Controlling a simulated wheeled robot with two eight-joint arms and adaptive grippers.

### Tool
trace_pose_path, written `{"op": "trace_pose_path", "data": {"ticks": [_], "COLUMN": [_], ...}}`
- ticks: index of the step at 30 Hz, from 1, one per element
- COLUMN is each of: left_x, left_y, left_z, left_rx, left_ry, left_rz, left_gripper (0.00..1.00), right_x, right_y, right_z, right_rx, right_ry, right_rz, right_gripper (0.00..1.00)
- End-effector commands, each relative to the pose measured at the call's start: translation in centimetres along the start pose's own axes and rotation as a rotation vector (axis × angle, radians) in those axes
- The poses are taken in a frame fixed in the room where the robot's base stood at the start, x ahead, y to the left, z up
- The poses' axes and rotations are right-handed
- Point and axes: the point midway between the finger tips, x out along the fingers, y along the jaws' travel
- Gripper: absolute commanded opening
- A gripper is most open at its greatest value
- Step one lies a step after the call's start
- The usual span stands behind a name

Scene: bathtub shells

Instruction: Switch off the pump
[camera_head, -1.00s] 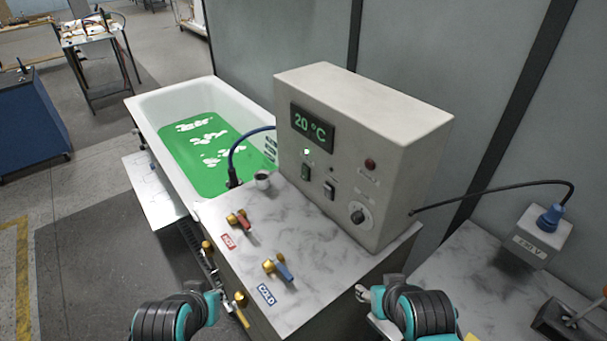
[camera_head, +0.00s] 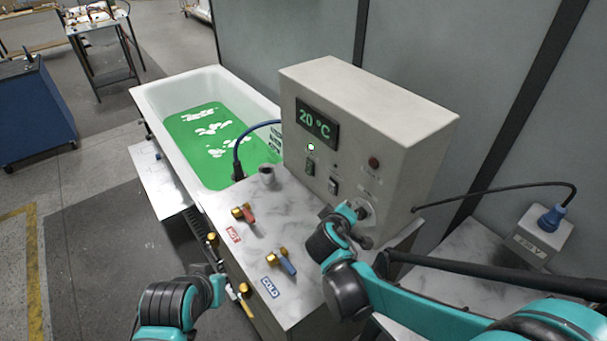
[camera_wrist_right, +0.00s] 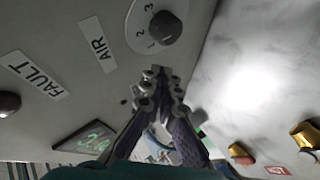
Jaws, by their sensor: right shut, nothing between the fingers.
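The beige control box (camera_head: 330,110) stands on the marble counter with a display reading 20 °C and a lit green lamp (camera_head: 311,147). Two rocker switches sit below, a left one (camera_head: 310,168) and a right one (camera_head: 333,187); I cannot read which belongs to the pump. My right gripper (camera_head: 326,211) is close to the box front, just below the right switch and beside the dial (camera_head: 364,208). In the wrist view the right gripper (camera_wrist_right: 160,76) is shut and empty, below the numbered dial (camera_wrist_right: 164,28); the switches are not distinguishable there. My left gripper (camera_head: 214,274) is at the counter's left side.
Hot (camera_head: 243,213) and cold (camera_head: 282,262) valves stand on the counter (camera_head: 300,235). The white tub (camera_head: 165,100) holds green liquid. A cable runs to the 230 V socket (camera_head: 543,235) at right. A red lamp (camera_head: 374,163) sits upper right on the box.

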Motion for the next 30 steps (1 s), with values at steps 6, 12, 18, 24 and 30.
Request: {"op": "trace_pose_path", "data": {"ticks": [6,12,18,24,30], "left_x": [-0.8,-1.4,-1.7,-1.7,-1.7], "left_y": [0.0,0.0,0.0,0.0,0.0], "left_z": [-0.6,-1.0,-1.2,-1.2,-1.2], "left_rx": [0.000,0.000,0.000,0.000,0.000], "left_ry": [0.000,0.000,0.000,0.000,0.000], "left_rz": [0.000,0.000,0.000,0.000,0.000], "left_gripper": [0.00,0.00,0.00,0.00,0.00], "right_x": [2.1,2.5,2.1,1.9,1.9], "right_y": [-3.4,-7.5,-10.7,-11.8,-11.9], "right_z": [-5.9,-10.0,-12.0,-12.6,-12.6], "right_rx": [-0.203,-0.368,-0.471,-0.505,-0.506], "right_ry": [0.114,0.220,0.292,0.318,0.318], "right_rz": [0.131,0.254,0.339,0.369,0.371], "right_gripper": [0.00,0.00,0.00,0.00,0.00]}}
